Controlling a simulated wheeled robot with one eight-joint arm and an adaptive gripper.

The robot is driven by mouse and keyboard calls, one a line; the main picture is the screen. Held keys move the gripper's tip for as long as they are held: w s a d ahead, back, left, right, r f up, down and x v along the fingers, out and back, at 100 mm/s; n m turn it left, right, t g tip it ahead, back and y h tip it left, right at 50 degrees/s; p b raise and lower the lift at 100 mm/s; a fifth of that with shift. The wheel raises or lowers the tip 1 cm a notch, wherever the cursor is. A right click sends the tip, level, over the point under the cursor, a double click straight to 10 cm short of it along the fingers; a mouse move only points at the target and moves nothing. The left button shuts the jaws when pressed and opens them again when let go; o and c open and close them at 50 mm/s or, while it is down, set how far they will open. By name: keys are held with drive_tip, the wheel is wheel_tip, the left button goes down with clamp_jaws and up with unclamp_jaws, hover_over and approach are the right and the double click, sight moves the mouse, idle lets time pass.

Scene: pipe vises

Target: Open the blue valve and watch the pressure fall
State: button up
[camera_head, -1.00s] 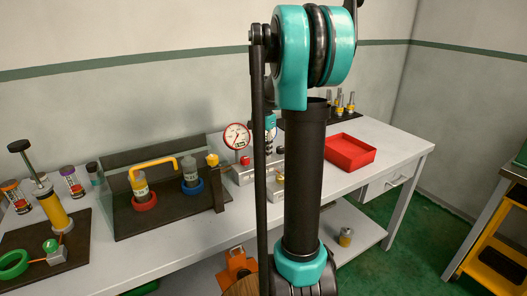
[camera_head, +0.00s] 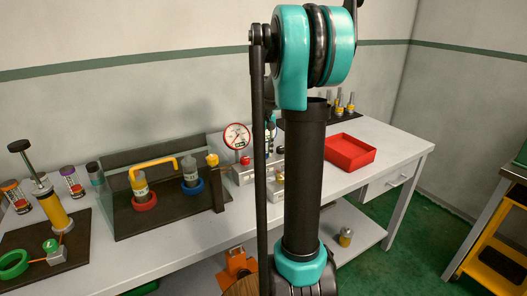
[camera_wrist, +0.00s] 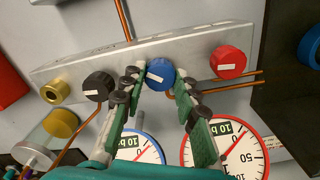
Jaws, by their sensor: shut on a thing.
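The blue valve (camera_wrist: 160,75) is a round knob with a white mark on the front of a grey metal manifold block (camera_wrist: 140,52). My gripper (camera_wrist: 159,79) has its two green-padded fingers on either side of the knob and is shut on it. The knob's white mark is tilted. Below in the wrist view are a red-rimmed pressure gauge (camera_wrist: 214,158) and a blue-rimmed gauge (camera_wrist: 150,156), both partly hidden by my fingers. The red-rimmed gauge (camera_head: 237,136) also shows in the head view, where my arm hides the blue valve.
A black knob (camera_wrist: 98,86) and a red knob (camera_wrist: 228,60) flank the blue one on the block. Copper pipes run close by. On the bench, a red tray (camera_head: 350,153) stands right of my arm and a hand pump (camera_head: 53,208) stands far left.

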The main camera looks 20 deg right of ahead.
sight(263, 153)
drive_tip(key=n, duration=0.5)
drive_tip(key=shift+n, duration=0.4)
idle(0.4)
drive_tip(key=o, duration=1.2)
drive_tip(key=shift+c, duration=0.2)
wheel_tip(263, 153, up, 12)
